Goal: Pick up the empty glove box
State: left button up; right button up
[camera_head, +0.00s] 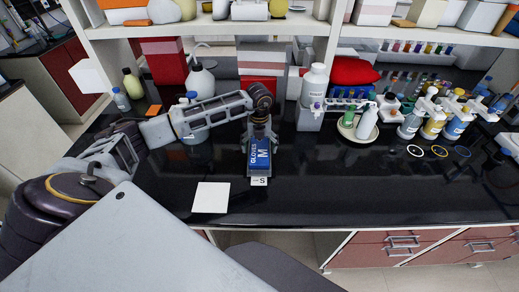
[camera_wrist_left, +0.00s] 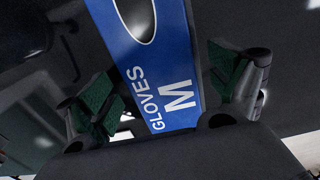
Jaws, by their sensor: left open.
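The glove box (camera_head: 259,158) is blue with white lettering "GLOVES M" and lies on the black bench top in the middle of the head view. My left gripper (camera_head: 260,138) is above the far end of the box, pointing down. In the wrist view its green-padded fingers (camera_wrist_left: 165,90) are apart, one on each side of the box. My right gripper is not in view.
A white bottle (camera_head: 314,84) stands to the right behind, with a dish (camera_head: 347,131) and several reagent bottles farther right. The front bench strip is clear.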

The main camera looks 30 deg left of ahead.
pick_arm(q)
jog(key=shift+f, duration=0.25)
jog(key=shift+c, duration=0.4)
jog(key=c, duration=1)
